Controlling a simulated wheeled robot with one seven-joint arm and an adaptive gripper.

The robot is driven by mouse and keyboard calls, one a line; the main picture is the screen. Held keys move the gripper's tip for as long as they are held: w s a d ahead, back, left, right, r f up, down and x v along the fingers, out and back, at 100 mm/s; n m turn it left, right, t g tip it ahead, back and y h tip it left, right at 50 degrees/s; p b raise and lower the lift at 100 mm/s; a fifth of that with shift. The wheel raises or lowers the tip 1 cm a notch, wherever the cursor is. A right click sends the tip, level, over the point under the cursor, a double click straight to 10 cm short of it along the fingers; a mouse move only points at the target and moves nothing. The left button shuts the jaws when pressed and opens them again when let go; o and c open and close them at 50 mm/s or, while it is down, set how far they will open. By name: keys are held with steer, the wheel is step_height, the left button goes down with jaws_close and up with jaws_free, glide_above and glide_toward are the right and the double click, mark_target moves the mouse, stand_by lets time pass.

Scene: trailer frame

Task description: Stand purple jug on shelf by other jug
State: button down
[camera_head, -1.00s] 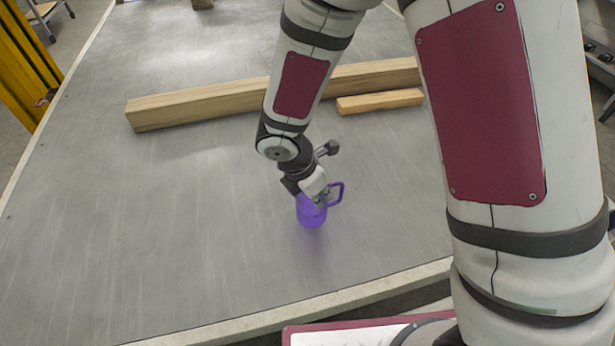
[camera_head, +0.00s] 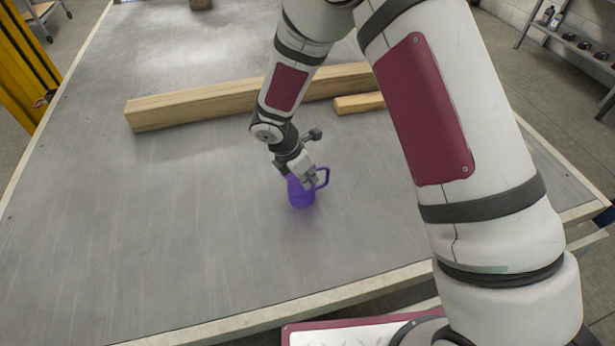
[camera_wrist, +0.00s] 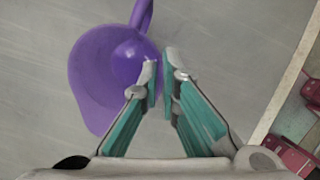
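The purple jug (camera_head: 301,194) is upright over the grey metal table (camera_head: 200,240), with its handle to the right. My gripper (camera_head: 308,180) is at the jug's rim. In the wrist view the jug (camera_wrist: 95,75) shows from above, and my gripper's fingertips (camera_wrist: 160,72) are nearly together with the jug's wall at the tips. I cannot tell for sure whether the jug's base is clear of the table. A shelf (camera_head: 540,27) stands at the far upper right with small bottles and dark round items on it. They are too small to tell which is the other jug.
A long wooden beam (camera_head: 190,106) and a shorter wood piece (camera_head: 358,103) lie on the table behind the jug. A yellow post (camera_head: 20,70) stands at the left. Floor (camera_head: 530,90) lies between table and shelf. The table's front is clear.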

steer(key=c, duration=2.3)
jaws_free()
steer(key=shift+f, duration=0.15)
steer(key=o, duration=0.5)
steer(key=v, duration=1.2)
steer(key=shift+r, duration=0.2)
